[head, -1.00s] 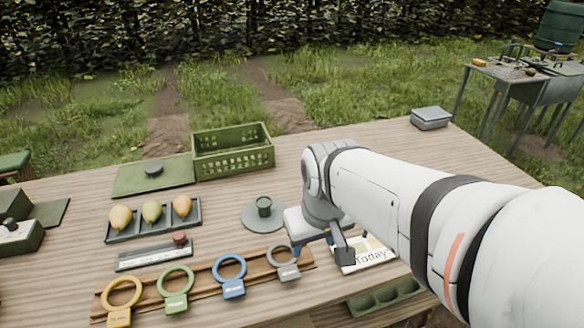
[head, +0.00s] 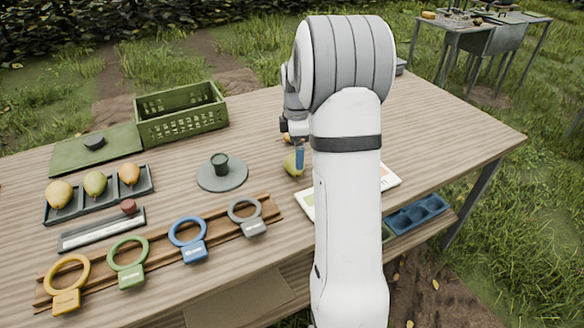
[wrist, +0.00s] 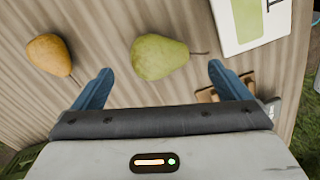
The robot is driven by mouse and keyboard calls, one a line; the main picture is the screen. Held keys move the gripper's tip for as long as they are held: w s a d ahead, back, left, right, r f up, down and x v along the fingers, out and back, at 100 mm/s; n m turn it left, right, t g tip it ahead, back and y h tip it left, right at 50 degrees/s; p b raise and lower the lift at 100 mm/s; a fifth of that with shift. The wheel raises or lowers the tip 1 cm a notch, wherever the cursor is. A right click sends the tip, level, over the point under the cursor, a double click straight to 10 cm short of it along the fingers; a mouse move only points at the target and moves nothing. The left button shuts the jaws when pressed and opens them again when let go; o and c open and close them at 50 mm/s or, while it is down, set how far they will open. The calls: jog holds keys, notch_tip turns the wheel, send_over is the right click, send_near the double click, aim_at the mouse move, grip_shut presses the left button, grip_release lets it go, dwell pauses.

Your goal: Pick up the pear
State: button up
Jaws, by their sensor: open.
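A green pear (wrist: 160,57) lies on the wooden table in the wrist view, ahead of and between the two blue fingers of my gripper (wrist: 158,85). The fingers are apart and nothing is between their tips. A brownish-yellow pear (wrist: 49,55) lies to the left, outside the left finger. In the head view the green pear (head: 292,165) shows beside a blue fingertip, and my arm hides part of this area. Several more pears, one of them a green pear (head: 95,184), sit in a dark tray (head: 100,203) at the left.
A green crate (head: 180,112) stands at the back. A grey disc with a small cup (head: 221,165) lies left of my gripper. A printed card (wrist: 253,20) lies right of the green pear.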

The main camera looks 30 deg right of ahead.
jog(key=f, duration=0.7)
jog(key=shift+a+b, duration=0.2)
jog(key=shift+b, duration=0.1)
jog(key=shift+c, duration=0.3)
jog(key=shift+w, duration=0.1)
jog(key=c, duration=1.1)
jog(key=shift+r, duration=0.1)
